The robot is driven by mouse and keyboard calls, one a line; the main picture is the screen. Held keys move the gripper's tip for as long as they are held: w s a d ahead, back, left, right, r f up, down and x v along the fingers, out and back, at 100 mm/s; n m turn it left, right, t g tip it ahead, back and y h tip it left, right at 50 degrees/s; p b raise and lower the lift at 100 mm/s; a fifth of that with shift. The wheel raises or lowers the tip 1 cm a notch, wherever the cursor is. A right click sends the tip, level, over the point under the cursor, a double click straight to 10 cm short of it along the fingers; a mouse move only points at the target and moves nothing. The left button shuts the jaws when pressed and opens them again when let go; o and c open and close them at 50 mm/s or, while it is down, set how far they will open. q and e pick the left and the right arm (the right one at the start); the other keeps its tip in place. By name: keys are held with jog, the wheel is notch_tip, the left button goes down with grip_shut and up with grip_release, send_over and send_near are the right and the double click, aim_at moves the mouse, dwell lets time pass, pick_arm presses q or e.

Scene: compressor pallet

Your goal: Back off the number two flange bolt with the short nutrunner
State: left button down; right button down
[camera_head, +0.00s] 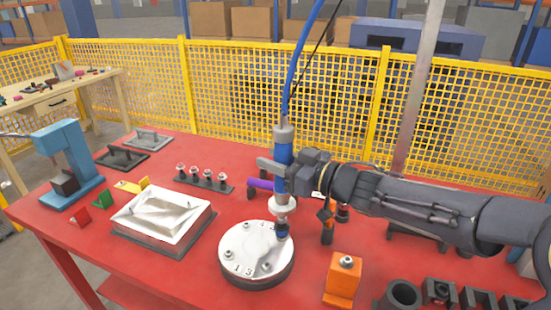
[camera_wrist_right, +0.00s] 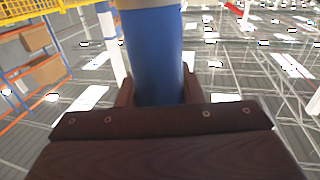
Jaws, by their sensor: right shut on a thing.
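My right gripper (camera_head: 287,178) is shut on the blue nutrunner (camera_head: 283,153), which hangs upright from a blue hose. In the right wrist view its blue body (camera_wrist_right: 153,55) stands between the two dark fingers (camera_wrist_right: 157,92). The nutrunner's lower end, a pale collar and a dark blue socket (camera_head: 282,229), is over the right back part of the round grey flange (camera_head: 240,268). Numbers 1 and 3 show on the flange's front. The bolt under the socket is hidden, and I cannot tell whether the socket touches it. My left gripper is not in view.
An orange block (camera_head: 342,280) with a bolt on top and dark fixtures (camera_head: 401,296) stand at the right front. A white tray (camera_head: 163,218), a bolt rack (camera_head: 201,178) and a blue press (camera_head: 64,150) are to the left. Yellow mesh fencing (camera_head: 250,95) closes the back.

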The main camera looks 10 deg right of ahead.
aim_at(276, 144)
jog(key=shift+f+b, duration=0.4)
jog(key=shift+f, duration=0.2)
jog(key=shift+s+f, duration=0.15)
jog(key=shift+f, duration=0.25)
dwell(1.2)
jog(key=r+p, duration=0.2)
jog(key=shift+w+r+p, duration=0.2)
jog(key=shift+r+p, duration=0.15)
jog(key=shift+p, duration=0.05)
jog(key=shift+s+r+p, duration=0.1)
jog(key=shift+r+p, duration=1.25)
jog(key=shift+r, duration=0.15)
